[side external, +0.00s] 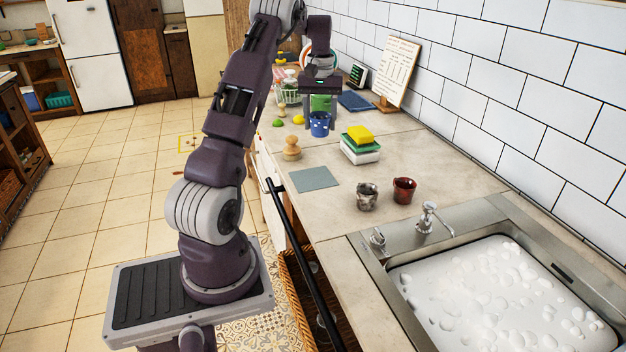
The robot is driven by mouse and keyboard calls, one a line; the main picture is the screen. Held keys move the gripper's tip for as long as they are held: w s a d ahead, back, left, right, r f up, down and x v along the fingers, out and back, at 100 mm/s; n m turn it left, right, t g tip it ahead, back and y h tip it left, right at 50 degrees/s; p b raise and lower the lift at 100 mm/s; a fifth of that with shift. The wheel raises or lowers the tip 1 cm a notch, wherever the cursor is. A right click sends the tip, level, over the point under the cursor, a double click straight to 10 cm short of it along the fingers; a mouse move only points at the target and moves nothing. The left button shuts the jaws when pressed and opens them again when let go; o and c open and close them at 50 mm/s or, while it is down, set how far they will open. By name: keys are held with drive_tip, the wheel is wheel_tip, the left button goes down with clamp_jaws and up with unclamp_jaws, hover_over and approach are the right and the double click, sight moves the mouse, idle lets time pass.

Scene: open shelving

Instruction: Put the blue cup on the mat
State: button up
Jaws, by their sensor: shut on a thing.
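The blue cup (320,124) is upright at the far part of the counter, between the fingers of my gripper (321,115). My gripper points down from above and is shut on the cup. I cannot tell whether the cup's base touches the counter. The mat (315,179) is a flat grey-green square near the counter's front edge, closer to the camera than the cup. Its surface is bare.
A wooden pestle-like piece (292,148) stands between cup and mat. Stacked containers with a yellow sponge (360,134) stand right of it. A grey cup (367,196) and a red cup (404,190) stand near the sink (500,290). A lime and a lemon lie left of the cup.

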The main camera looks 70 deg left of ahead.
drive_tip(key=shift+s+a+f, duration=0.55)
drive_tip(key=shift+s+a, duration=0.2)
drive_tip(key=shift+s, duration=0.1)
wheel_tip(320, 180, down, 14)
drive_tip(key=shift+w+r, duration=0.1)
drive_tip(key=o, duration=1.4)
drive_tip(key=shift+f, duration=0.2)
drive_tip(key=shift+r, duration=0.1)
